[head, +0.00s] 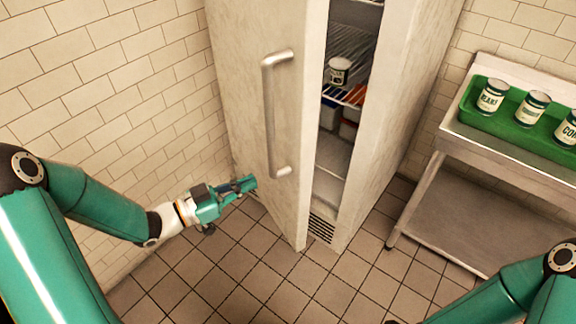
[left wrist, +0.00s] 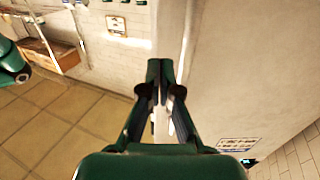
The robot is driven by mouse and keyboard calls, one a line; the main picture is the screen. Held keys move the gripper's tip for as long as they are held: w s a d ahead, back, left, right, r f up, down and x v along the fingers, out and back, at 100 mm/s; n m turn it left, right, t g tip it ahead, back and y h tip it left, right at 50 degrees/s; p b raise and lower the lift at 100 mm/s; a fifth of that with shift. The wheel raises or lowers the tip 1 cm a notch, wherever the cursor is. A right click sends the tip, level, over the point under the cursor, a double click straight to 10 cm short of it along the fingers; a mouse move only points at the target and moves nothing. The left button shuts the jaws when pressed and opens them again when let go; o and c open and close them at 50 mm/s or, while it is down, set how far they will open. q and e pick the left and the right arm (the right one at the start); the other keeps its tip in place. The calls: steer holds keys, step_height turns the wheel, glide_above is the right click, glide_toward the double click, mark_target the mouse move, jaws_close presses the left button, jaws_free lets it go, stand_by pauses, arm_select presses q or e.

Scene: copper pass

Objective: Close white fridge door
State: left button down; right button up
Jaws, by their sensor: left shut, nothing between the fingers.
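The white fridge door (head: 236,62) stands ajar, with a vertical metal bar handle (head: 269,115) on its outer face. The gap on its right shows the inside of the fridge body (head: 378,120). My left gripper (head: 250,182) is shut and empty, low in front of the door and left of the handle's lower end. I cannot tell whether it touches the door. In the left wrist view the closed fingertips (left wrist: 160,68) point at a pale upright surface with a vertical edge. My right arm enters at lower right; its gripper is out of view.
Inside the fridge are wire shelves, a can (head: 340,71) and coloured containers. At right, a steel table (head: 463,137) holds a green tray (head: 467,113) with several labelled cans. A tiled wall (head: 110,80) is at left. The tiled floor (head: 260,262) before the fridge is clear.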

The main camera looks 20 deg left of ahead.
mark_target(299, 161)
arm_select(q)
steer(key=p+x, duration=0.1)
steer(key=x, duration=1)
steer(key=shift+w+d, duration=0.15)
arm_select(e)
steer(key=shift+r, duration=0.55)
